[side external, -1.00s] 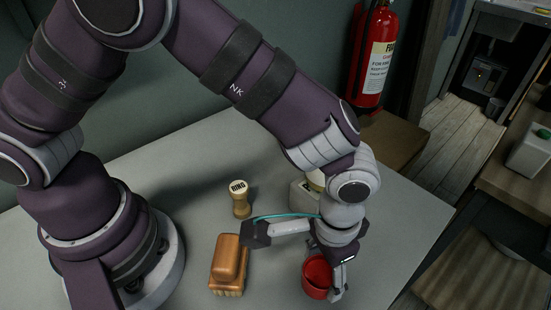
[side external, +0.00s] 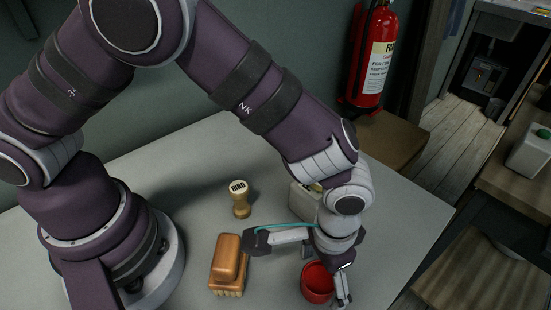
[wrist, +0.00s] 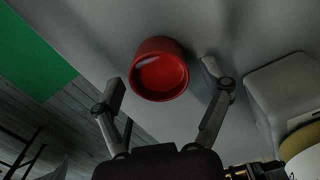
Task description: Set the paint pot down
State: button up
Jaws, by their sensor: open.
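The red paint pot (side external: 317,284) stands upright on the pale table near its front right part in the side view. In the wrist view the pot (wrist: 159,70) lies just beyond my open fingertips, with its round opening showing an empty-looking red inside. My gripper (side external: 328,276) is at the pot in the side view, and part of it hides behind the wrist. In the wrist view my gripper (wrist: 160,85) has its two fingers spread wide, with a gap on each side of the pot.
A wooden brush (side external: 228,264) and a wooden stamp (side external: 239,199) stand left of my gripper. A pale block-like container (side external: 303,200) stands behind my wrist and shows at the right in the wrist view (wrist: 285,95). The table's right edge is near the pot.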

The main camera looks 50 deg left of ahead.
aim_at(318, 284)
notch_tip(318, 284, up, 12)
jog(key=w+a+r+n+t, duration=0.1)
jog(key=a+r, duration=0.2)
jog(key=a, duration=0.3)
jog(key=a+r+n+t, duration=0.1)
jog(key=a+r+t, duration=0.1)
jog(key=a+r, duration=0.35)
jog(key=s+a+f+n+t, duration=0.1)
jog(key=s+a, duration=0.3)
jog(key=a, duration=0.5)
jog(key=shift+s+a+n+t, duration=0.2)
jog(key=shift+a+n+t, duration=0.15)
jog(key=shift+t, duration=0.45)
